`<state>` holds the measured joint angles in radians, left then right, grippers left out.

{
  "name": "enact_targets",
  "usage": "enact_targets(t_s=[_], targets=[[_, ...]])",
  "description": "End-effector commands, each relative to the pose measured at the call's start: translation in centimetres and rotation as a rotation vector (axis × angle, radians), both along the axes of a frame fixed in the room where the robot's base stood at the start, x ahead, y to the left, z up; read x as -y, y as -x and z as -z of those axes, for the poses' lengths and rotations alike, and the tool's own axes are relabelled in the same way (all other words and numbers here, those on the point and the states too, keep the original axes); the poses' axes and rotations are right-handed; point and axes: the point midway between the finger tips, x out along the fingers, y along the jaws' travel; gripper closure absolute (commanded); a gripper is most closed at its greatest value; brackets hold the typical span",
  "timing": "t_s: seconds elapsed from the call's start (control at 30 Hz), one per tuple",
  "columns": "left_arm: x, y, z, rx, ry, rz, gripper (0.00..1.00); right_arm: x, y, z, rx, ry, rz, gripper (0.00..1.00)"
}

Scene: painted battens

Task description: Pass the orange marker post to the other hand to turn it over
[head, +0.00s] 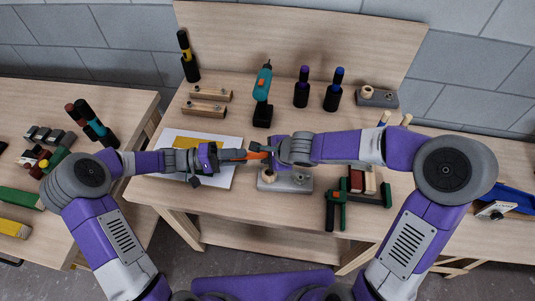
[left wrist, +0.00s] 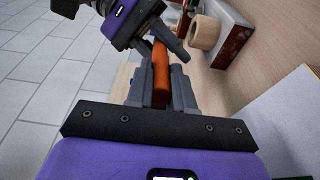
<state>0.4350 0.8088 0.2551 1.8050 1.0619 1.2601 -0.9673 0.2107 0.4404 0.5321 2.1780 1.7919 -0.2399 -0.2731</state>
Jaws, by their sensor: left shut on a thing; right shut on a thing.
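The orange marker post (head: 257,155) is held level between my two grippers, above the front middle of the bench. In the left wrist view the orange post (left wrist: 161,72) runs away from my left gripper (left wrist: 162,92), whose fingers are shut on its near end. My right gripper (head: 268,153) is shut on the far part of the post; it also shows in the left wrist view (left wrist: 158,40). My left gripper (head: 236,155) faces it from the left. The fingers hide both ends of the post.
A white sheet (head: 222,178) with a yellow piece (head: 187,142) lies under my left gripper. A grey block with knobs (head: 300,181) sits below my right gripper.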

Motion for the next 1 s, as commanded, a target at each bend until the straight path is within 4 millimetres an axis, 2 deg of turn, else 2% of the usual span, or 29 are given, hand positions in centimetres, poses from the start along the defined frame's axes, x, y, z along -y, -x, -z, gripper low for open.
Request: enact_targets(t_s=[0.03,0.07,0.23,0.67,0.87,1.0], targets=[[0.0,0.0,0.0,0.0,-0.001,-0.001,1.0,0.0,0.0,0.0,0.0,0.0,0.0,1.0],[0.0,0.0,0.0,0.0,-0.001,-0.001,1.0,0.0,0.0,0.0,0.0,0.0,0.0,0.71],[0.0,0.0,0.0,0.0,0.0,-0.001,1.0,0.0,0.0,0.0,0.0,0.0,0.0,0.45],[0.0,0.0,-0.6,0.0,0.0,0.0,1.0,0.1,0.1,-0.4,-0.004,0.002,0.001,0.44],[0.0,0.0,-2.4,0.0,0.0,0.0,1.0,0.1,0.0,-2.4,-0.002,0.0,0.002,0.44],[0.0,0.0,-4.2,0.0,0.0,0.0,1.0,0.1,0.0,-4.4,0.001,0.001,0.001,0.44]])
